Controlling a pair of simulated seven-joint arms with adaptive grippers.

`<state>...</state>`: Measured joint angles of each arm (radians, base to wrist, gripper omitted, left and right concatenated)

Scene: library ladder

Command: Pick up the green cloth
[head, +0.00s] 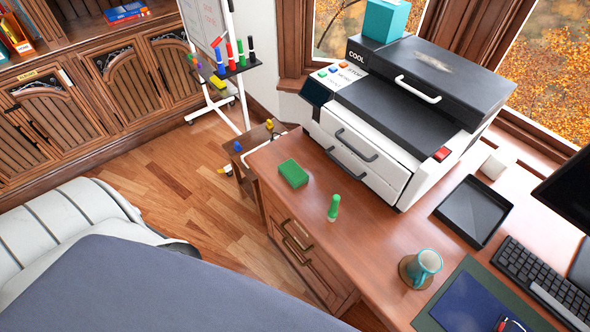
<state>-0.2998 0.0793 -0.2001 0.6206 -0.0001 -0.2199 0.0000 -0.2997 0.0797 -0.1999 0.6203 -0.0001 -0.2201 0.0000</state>
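A small green rectangular thing (293,173), which looks like the folded green cloth, lies flat near the left corner of the wooden desk (300,220). A green upright object (334,207) with a narrow body and wider base stands to its right, apart from it. Neither of my grippers is in the head view. Nothing is touching or covering the green cloth.
A large black-and-white printer (400,120) stands behind the cloth. A whiteboard stand (225,75) is behind left. A large blue-grey surface (150,290) fills the lower left.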

